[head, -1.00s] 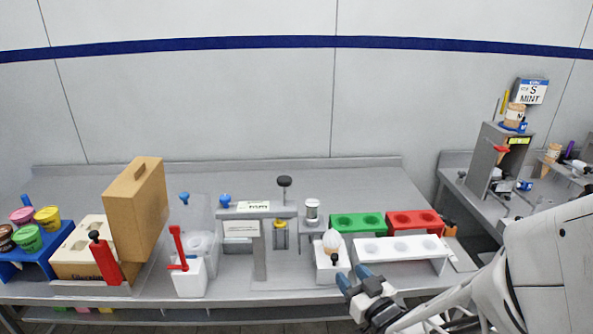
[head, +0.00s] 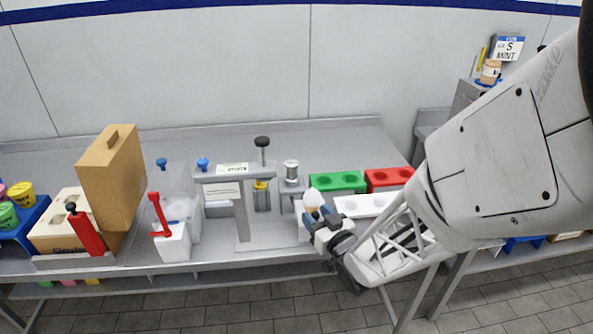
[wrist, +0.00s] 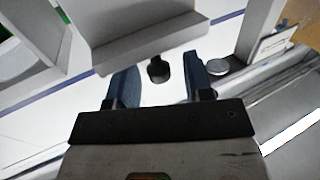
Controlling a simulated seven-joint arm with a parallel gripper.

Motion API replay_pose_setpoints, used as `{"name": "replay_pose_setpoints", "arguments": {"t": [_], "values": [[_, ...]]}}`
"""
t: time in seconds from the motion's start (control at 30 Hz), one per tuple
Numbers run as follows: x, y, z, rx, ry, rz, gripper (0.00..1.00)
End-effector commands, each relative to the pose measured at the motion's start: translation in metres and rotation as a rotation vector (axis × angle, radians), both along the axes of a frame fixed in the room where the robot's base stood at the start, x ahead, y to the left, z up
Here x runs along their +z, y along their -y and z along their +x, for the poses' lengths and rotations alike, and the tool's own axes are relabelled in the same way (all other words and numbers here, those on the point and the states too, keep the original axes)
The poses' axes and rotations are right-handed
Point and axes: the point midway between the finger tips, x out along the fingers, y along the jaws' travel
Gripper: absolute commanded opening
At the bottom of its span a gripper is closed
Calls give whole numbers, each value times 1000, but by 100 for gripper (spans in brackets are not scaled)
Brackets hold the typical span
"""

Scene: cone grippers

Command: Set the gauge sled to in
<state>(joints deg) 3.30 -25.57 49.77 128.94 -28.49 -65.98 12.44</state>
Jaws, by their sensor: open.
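No part in view carries a label I can read as the gauge sled. A black knob (wrist: 159,68) sits between my open fingers in the wrist view, under the edge of a pale grey block (wrist: 150,40); I see no clear contact. My blue fingertips also show in the wrist view (wrist: 160,78), apart and empty. The hand hides the box's front in the head view.
A grey gauge stand (head: 240,212) is left of the white box, with a black-knobbed post (head: 262,143) behind. A white box with a red lever (head: 172,243) stands further left.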

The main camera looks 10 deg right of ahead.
Motion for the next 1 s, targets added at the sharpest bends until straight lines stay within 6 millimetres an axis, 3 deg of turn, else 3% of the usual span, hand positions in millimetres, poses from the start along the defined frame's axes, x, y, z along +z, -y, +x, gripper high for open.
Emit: {"name": "replay_pose_setpoints", "arguments": {"t": [0.1,0.4,1.0], "values": [[0,0,0,0,0,0,46],[0,0,0,0,0,0,0],[1,-12,0,1,2,1,0]]}}
